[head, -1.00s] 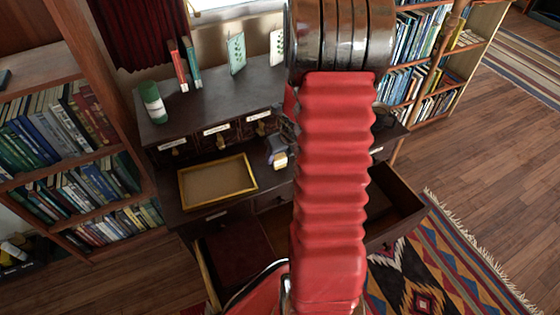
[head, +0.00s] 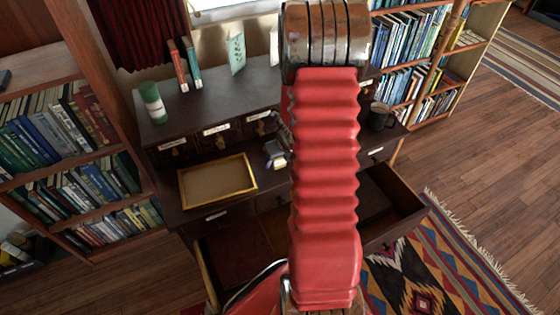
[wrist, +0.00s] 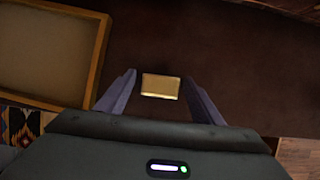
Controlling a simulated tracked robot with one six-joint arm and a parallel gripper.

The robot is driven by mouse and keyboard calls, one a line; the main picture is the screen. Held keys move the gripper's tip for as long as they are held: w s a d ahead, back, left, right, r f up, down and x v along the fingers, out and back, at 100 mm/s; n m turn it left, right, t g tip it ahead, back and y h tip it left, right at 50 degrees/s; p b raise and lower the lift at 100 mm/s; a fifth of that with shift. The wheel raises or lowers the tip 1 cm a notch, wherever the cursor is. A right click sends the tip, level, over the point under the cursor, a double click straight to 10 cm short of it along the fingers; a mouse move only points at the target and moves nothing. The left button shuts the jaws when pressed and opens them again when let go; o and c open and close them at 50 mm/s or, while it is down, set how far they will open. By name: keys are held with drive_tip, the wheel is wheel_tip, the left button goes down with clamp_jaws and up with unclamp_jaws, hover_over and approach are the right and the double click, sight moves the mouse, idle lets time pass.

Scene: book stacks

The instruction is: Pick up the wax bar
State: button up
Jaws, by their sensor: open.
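The wax bar (wrist: 160,86) is a small pale-yellow block on the dark desk top. In the wrist view it lies between the two fingers of my open gripper (wrist: 159,78), with a gap on each side. How far the fingertips are above the desk is hard to tell. In the head view my gripper (head: 274,151) shows small beside my red arm, over the desk. A bit of the yellow bar (head: 281,163) shows just below it; my arm hides the area to the right.
A yellow-framed tray (head: 182,193) lies left of the bar; its frame (wrist: 98,58) is near the left finger. Labelled small drawers (head: 215,138) stand behind. A dark mug (head: 380,117) is on the right. Desk drawers (head: 400,207) are pulled open below.

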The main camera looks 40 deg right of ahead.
idle(0.6)
drive_tip(key=c, duration=1.3)
drive_tip(key=shift+o, duration=0.2)
drive_tip(key=shift+r, duration=0.2)
drive_tip(key=shift+r, duration=4.8)
drive_tip(key=shift+n, duration=0.3)
